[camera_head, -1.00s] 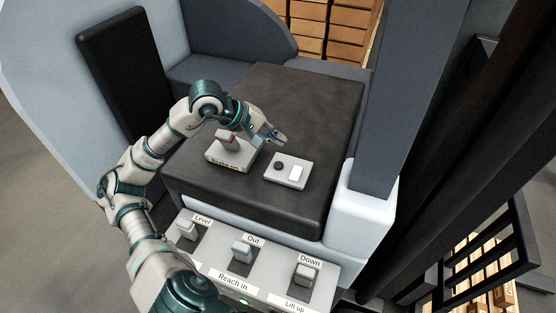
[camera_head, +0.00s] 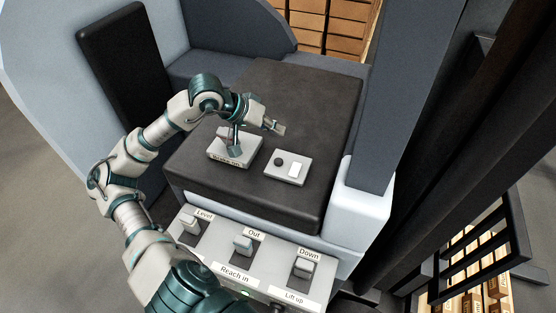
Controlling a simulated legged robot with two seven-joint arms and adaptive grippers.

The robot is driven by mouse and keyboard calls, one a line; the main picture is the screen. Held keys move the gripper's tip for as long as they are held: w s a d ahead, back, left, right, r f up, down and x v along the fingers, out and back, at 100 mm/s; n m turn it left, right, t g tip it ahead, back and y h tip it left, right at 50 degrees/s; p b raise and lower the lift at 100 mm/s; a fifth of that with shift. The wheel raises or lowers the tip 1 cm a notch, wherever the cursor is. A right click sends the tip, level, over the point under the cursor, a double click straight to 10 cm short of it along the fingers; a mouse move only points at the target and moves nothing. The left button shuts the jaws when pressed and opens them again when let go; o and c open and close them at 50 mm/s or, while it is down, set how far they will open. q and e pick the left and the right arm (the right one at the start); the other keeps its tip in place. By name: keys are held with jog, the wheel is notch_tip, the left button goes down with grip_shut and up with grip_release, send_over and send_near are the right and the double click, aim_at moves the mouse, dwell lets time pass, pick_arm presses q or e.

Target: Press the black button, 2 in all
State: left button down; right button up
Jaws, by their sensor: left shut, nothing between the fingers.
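The box lies on the dark top of the console. My left gripper (camera_head: 279,129) is shut and empty. In the picture it sits just above the box, on the far side of the black button, apart from it. Nothing covers the black button. My right gripper is not in view.
A second grey box with a lever (camera_head: 234,143) stands left of the button box, under my left wrist. Labelled levers, such as the one marked Out (camera_head: 243,244), line the front panel. A dark post (camera_head: 403,110) rises at the right. The dark top (camera_head: 310,100) is clear behind.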

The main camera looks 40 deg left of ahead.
pick_arm(q)
jog(key=b, duration=0.7)
send_over(276, 161)
notch_tip(276, 161, down, 7)
jog(key=shift+w+a+f, duration=0.1)
jog(key=shift+f, duration=0.1)
jog(key=shift+f+b, duration=0.7)
jog(key=shift+b, duration=0.05)
jog(key=shift+r, duration=0.1)
jog(key=shift+f+b, duration=0.35)
